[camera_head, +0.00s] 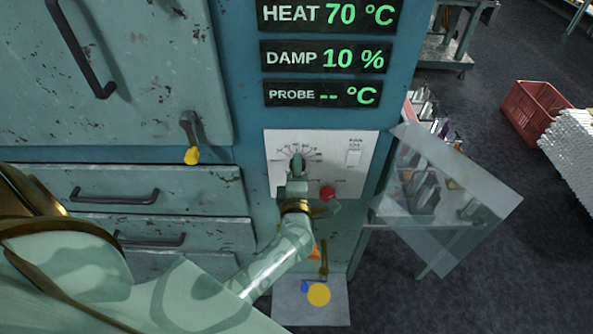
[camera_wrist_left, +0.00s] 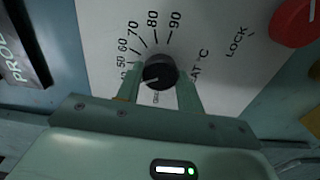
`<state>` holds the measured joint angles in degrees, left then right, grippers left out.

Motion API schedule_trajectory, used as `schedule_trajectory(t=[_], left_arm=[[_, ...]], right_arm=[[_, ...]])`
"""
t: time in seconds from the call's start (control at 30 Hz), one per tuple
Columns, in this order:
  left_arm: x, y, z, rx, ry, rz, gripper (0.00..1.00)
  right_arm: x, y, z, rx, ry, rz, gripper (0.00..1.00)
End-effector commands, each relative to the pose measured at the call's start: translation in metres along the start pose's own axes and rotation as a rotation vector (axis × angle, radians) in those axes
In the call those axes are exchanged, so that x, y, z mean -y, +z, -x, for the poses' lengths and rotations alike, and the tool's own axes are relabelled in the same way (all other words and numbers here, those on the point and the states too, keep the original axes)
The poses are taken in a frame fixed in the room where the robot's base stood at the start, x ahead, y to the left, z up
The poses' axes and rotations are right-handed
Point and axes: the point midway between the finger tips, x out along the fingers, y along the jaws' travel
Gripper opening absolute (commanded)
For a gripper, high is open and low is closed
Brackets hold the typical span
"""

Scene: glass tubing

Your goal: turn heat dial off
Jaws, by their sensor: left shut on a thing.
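The heat dial (camera_wrist_left: 160,70) is a small black round knob on a white panel (camera_head: 276,142), with a printed scale around it showing numbers such as 60, 70, 80 and 90. In the wrist view my left gripper (camera_wrist_left: 161,80) has a finger on each side of the dial and is shut on it. In the head view the left gripper (camera_head: 297,172) covers most of the dial. The dial's exact setting is hard to read. The heat display (camera_head: 329,14) above reads 70 °C. My right gripper is not in view.
A red knob (camera_head: 327,193) sits close to the right of the gripper, near the LOCK label. A clear sheet (camera_head: 455,200) sticks out at right. A yellow-tipped handle (camera_head: 190,150) is at left.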

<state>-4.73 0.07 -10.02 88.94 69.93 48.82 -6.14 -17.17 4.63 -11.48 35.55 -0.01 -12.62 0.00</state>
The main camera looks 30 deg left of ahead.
Motion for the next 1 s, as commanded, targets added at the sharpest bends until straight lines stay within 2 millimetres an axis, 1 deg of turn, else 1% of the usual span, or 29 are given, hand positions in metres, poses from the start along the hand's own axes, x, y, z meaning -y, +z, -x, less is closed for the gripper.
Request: schedule_trajectory(t=[0.03, 0.37, 0.7, 1.0], left_arm=[[0.003, 0.001, 0.001, 0.002, -0.003, 0.042, 0.15], [0.004, 0.001, 0.001, 0.002, -0.003, 0.356, 0.15], [0.004, 0.001, 0.001, 0.001, -0.003, 0.678, 0.15], [0.004, 0.001, 0.001, 0.001, -0.003, 0.923, 0.15]], right_arm=[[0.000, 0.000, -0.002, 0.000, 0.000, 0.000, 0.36], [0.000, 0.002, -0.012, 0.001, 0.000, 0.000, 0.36], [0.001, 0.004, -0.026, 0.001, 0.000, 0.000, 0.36], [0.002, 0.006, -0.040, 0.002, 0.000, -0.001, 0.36]])
